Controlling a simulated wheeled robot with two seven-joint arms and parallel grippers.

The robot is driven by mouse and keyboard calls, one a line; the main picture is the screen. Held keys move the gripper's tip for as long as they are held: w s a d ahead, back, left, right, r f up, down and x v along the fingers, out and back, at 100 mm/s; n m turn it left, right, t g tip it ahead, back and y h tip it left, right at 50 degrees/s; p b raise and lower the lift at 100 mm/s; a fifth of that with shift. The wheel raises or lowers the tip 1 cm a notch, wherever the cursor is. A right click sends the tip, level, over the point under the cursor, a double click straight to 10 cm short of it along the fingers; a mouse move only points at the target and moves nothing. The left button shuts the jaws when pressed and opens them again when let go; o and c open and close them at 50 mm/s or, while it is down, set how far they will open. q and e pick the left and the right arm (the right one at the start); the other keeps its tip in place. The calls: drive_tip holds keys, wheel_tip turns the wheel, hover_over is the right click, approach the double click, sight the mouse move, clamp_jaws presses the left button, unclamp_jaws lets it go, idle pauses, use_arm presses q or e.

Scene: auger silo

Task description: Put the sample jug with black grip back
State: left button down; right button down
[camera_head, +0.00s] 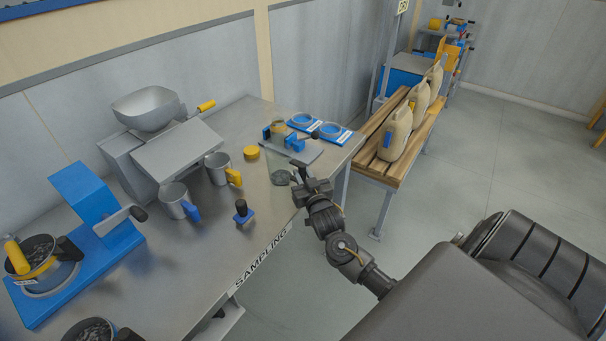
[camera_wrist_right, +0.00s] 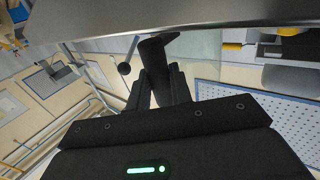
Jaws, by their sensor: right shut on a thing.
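My right gripper (camera_head: 300,180) is at the near edge of the steel sampling table, shut on a black upright piece (camera_head: 296,168) that looks like a grip. In the right wrist view the closed fingers (camera_wrist_right: 165,85) hold this black grip (camera_wrist_right: 153,55). The jug body that would belong to it is not clear; a dark round patch (camera_head: 281,177) shows just left of the gripper. A jug with blue grip (camera_head: 176,200) and a jug with yellow grip (camera_head: 217,168) stand upright on the table. My left gripper is not in view.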

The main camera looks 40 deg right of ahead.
drive_tip(key=shift+f, duration=0.1)
drive_tip(key=c, duration=1.3)
unclamp_jaws()
drive_tip(key=shift+o, duration=0.2)
drive_tip(key=b+v, duration=0.2)
drive_tip(key=v, duration=1)
drive_tip(key=shift+a, duration=0.1)
